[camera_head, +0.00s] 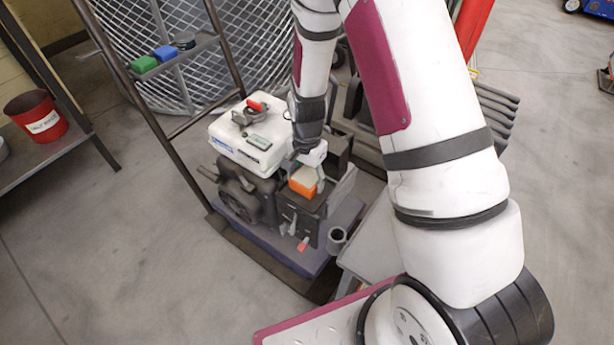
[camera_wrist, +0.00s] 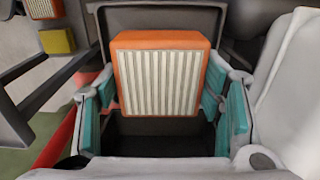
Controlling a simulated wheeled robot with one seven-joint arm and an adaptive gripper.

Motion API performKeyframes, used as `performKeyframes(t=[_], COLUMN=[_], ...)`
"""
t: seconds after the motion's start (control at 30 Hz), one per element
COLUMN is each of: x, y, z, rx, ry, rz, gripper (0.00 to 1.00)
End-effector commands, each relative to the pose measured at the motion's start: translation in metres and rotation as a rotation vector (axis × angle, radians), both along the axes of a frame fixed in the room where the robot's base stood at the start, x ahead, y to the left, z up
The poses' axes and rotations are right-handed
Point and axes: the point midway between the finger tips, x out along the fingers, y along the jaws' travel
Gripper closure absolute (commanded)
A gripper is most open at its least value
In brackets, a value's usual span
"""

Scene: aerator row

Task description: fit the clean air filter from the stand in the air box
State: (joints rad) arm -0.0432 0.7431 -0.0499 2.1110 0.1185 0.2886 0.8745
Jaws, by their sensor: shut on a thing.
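The air filter (camera_head: 303,181) is a block with an orange frame; in the wrist view the filter (camera_wrist: 160,80) shows its pale pleated face. My gripper (camera_head: 313,178) is shut on it, with teal finger pads at its left and right sides in the wrist view (camera_wrist: 162,95). The dark air box (camera_head: 312,207) is on the engine's right side. The filter is at the box's open top; how deep it sits is unclear. In the wrist view a dark gap shows below the filter, inside the box walls (camera_wrist: 160,145).
The engine's white top (camera_head: 248,135) is left of my gripper. A red bin (camera_head: 36,116) stands on the left bench.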

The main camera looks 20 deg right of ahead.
Motion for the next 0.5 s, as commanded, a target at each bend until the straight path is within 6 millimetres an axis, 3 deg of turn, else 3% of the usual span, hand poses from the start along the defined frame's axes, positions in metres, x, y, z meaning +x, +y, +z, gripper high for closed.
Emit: performKeyframes(t=[0.5], x=[0.0], y=[0.0], z=[-0.014], rx=[0.0], ry=[0.0], rz=[0.0], gripper=[0.63])
